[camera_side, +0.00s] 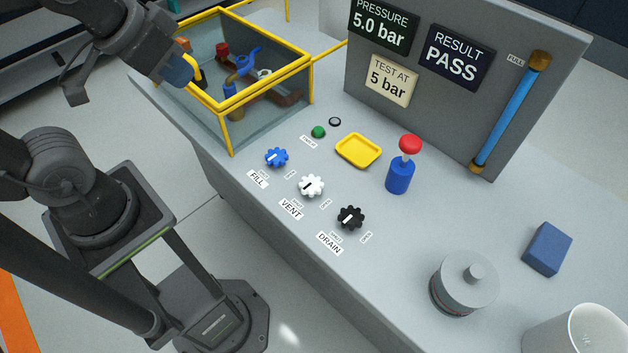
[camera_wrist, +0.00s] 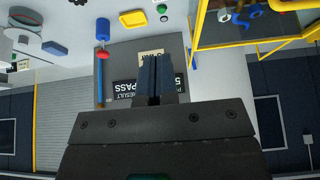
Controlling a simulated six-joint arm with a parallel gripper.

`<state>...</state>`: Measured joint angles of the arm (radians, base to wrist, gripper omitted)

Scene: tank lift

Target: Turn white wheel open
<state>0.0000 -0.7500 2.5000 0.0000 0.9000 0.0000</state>
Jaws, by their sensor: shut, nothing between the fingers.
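The white wheel (camera_side: 312,186) sits on the grey bench by the VENT label, between a blue wheel and a black wheel. It carries a dark mark; I cannot tell exactly which way the mark points. A white piece at the top edge of the wrist view (camera_wrist: 140,3) appears to be this wheel, mostly cut off. My gripper (camera_side: 181,68) is at the upper left in the side view, over the glass tank and well away from the white wheel. In the wrist view its dark fingers (camera_wrist: 161,61) are together with nothing between them.
The blue FILL wheel (camera_side: 276,157) and black DRAIN wheel (camera_side: 351,217) flank the white wheel closely. The yellow-framed tank (camera_side: 232,103), green button (camera_side: 318,131), yellow tray (camera_side: 358,150) and red-topped blue pump (camera_side: 401,174) are nearby. The panel (camera_side: 430,110) reads PASS.

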